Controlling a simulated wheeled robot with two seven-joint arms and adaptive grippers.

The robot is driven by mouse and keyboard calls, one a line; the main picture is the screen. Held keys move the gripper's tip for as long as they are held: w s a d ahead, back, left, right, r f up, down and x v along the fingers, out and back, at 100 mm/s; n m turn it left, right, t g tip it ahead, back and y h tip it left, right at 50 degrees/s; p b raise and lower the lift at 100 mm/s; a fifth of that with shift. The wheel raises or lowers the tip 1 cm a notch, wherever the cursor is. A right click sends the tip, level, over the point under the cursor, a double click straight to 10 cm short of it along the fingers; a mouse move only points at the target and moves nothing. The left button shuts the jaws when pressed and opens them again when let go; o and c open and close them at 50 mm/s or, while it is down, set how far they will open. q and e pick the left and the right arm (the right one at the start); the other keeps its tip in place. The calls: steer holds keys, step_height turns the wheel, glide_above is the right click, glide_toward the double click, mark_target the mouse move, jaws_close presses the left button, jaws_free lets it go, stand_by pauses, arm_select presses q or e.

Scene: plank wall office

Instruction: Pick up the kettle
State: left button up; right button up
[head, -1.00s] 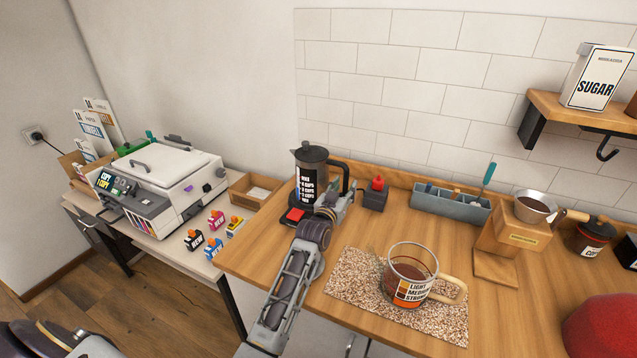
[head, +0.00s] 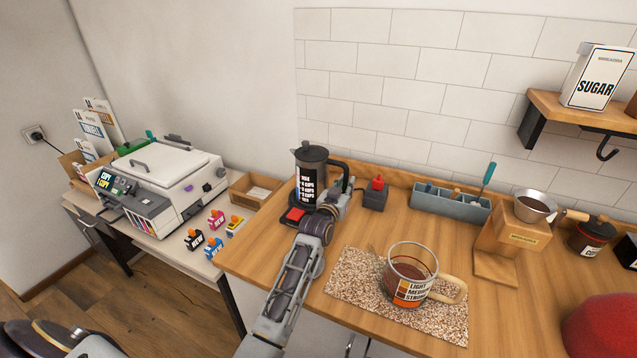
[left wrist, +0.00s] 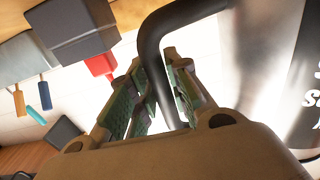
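The kettle (head: 312,170) is a dark pot with a black lid, a black handle and a white printed label. It stands upright on the left end of the wooden counter, on a dark base with a red part. My left gripper (head: 346,188) is at the handle side of the kettle. In the left wrist view the green-padded fingers of my left gripper (left wrist: 160,85) lie on either side of the kettle's black handle (left wrist: 150,45). I cannot tell whether they press on it. My right gripper is not in view.
A glass mug (head: 410,270) stands on a speckled mat (head: 350,283) to the right of my left arm. A dark block with a red top (head: 375,195) is close to the right of my gripper. A blue-grey organiser (head: 450,203) and a wooden dripper stand (head: 497,262) are further right.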

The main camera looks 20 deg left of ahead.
arm_select(q)
jaws_close()
steer(key=shift+w+r, duration=0.1)
steer(key=shift+r, duration=0.1)
steer(key=shift+r, duration=0.25)
stand_by(0.4)
